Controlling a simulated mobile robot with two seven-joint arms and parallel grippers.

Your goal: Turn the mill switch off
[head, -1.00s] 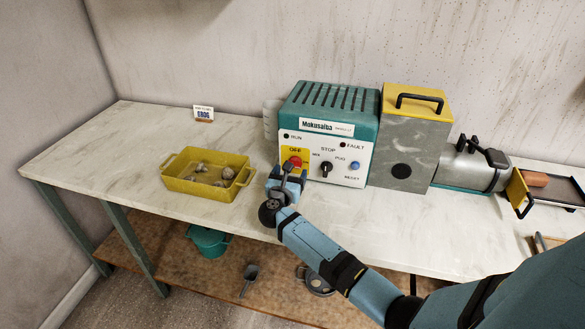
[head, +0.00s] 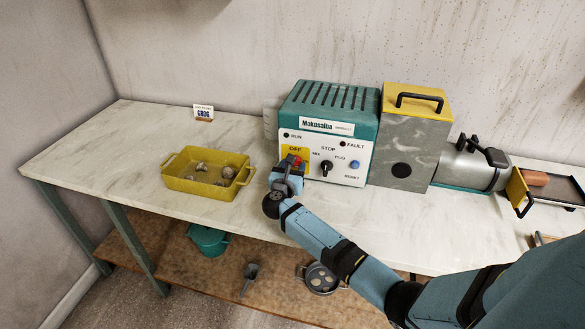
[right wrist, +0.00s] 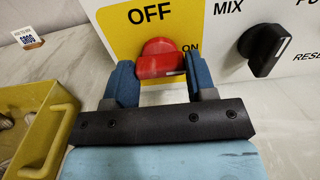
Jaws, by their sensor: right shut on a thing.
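The mill control box (head: 328,125) is teal with a white front panel and stands on the table. Its red rotary switch (right wrist: 160,58) sits on a yellow plate marked OFF above and ON to the lower right. The switch's white mark lies at its right end, near ON. My right gripper (right wrist: 162,75) has one blue finger on each side of the red switch and is shut on it. In the head view the right gripper (head: 289,166) partly covers the switch. My left gripper is not in view.
A black selector knob (right wrist: 265,45) is close to the right finger's side. A yellow tray (head: 206,189) with several lumps stands to the left, and a GROG sign (head: 203,113) behind it. A grey box with a yellow lid (head: 415,105) adjoins the control box.

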